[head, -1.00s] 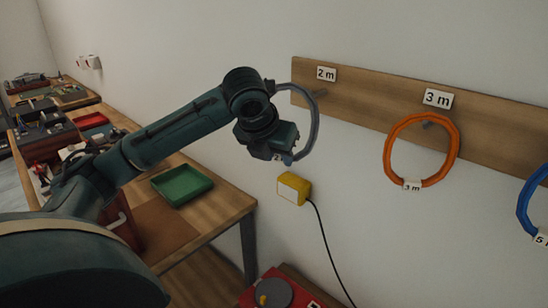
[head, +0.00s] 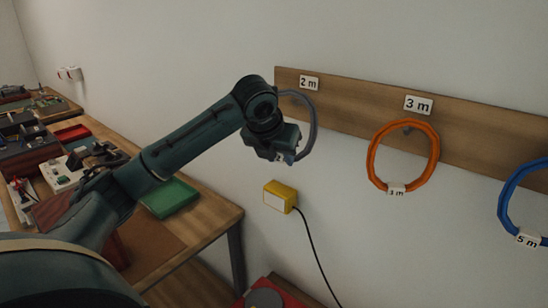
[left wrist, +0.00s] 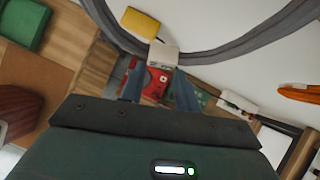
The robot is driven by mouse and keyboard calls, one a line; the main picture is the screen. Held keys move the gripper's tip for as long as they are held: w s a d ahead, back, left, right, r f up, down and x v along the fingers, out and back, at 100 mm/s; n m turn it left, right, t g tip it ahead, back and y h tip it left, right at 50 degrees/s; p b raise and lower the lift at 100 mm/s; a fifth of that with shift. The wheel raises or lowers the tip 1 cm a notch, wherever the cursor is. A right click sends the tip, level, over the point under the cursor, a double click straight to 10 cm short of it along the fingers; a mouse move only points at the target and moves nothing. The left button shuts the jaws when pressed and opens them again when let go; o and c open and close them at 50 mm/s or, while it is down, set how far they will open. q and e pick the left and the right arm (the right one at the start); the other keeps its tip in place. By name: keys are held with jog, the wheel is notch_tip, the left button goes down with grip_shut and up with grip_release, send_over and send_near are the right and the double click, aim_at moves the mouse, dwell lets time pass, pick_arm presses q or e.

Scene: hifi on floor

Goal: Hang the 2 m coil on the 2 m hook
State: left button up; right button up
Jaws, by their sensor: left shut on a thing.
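My left gripper (head: 289,156) is shut on the grey coil (head: 315,123) at its lower part and holds it upright in front of the wall board. In the left wrist view the coil (left wrist: 233,48) arcs across the top, and its white tag (left wrist: 163,56) is at the fingertips (left wrist: 160,88). The 2 m label (head: 309,83) is on the board just above the coil. The 2 m hook below that label is not clearly visible; I cannot tell whether the coil touches it. My right gripper is out of view.
An orange coil (head: 372,157) hangs under the 3 m label (head: 418,104). A blue coil (head: 503,207) is at the right edge. A yellow box (head: 280,196) with a black cable is on the wall below. A workbench (head: 215,222) with a green tray (head: 170,198) stands left.

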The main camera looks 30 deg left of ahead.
pick_arm(q)
jog(key=shift+w+d, duration=0.15)
jog(key=shift+w, duration=1.2)
jog(key=shift+x, duration=1.05)
jog(key=shift+w+d, duration=0.1)
jog(key=shift+d, duration=0.05)
jog(key=o, duration=1.2)
jog(key=shift+c, duration=0.2)
jog(key=v, duration=1.2)
notch_tip(320, 180, down, 6)
jog(key=b, duration=0.2)
jog(key=shift+s+b, duration=0.35)
jog(key=shift+s, duration=0.05)
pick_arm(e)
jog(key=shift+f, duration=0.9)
